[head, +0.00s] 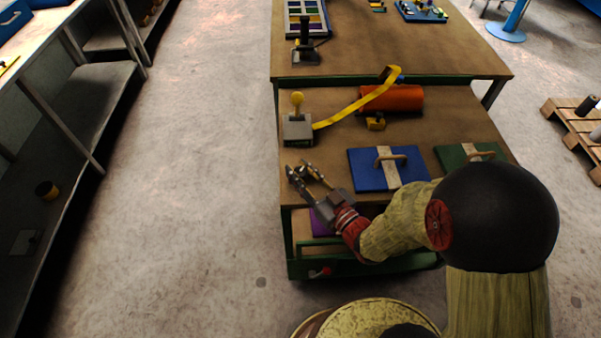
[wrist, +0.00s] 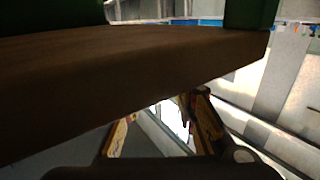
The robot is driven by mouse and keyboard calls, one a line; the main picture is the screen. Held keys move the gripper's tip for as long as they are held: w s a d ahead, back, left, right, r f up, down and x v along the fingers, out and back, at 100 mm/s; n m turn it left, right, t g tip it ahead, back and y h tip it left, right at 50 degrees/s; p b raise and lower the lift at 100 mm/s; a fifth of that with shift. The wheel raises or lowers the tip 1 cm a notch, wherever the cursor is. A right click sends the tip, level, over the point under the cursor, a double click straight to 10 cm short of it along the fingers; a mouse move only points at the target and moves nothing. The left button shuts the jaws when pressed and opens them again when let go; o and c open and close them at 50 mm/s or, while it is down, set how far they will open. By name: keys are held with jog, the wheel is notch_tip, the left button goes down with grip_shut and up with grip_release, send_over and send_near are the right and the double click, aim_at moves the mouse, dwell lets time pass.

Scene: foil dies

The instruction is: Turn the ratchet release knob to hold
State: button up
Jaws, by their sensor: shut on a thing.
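A grey ratchet box (head: 298,130) stands at the left of the lower brown bench top, with a round yellow knob (head: 297,97) upright on it. A yellow strap (head: 358,105) runs from the box to an orange roll (head: 392,98). My gripper (head: 305,168) is at the bench's front left edge, in front of the box and apart from the yellow knob. Its fingers also show in the wrist view (wrist: 160,122), beside the brown bench edge. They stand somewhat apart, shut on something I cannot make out. The yellow knob is not visible in the wrist view.
A blue board (head: 368,172) and a green board (head: 452,160) with handles lie right of my gripper. A small yellow block (head: 376,123) sits below the roll. A dark stand (head: 305,53) is on the higher bench behind. The floor to the left is clear.

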jog(key=shift+w+n+g+y+b, duration=0.1)
jog(key=shift+n+g+y+b, duration=0.2)
jog(key=shift+n+g+y, duration=0.8)
jog(key=shift+r+y, duration=0.1)
jog(key=shift+y, duration=0.3)
jog(key=o, duration=1.1)
jog(key=v, duration=1)
jog(key=shift+d, duration=0.15)
jog(key=shift+v, duration=0.9)
jog(key=shift+o, duration=0.3)
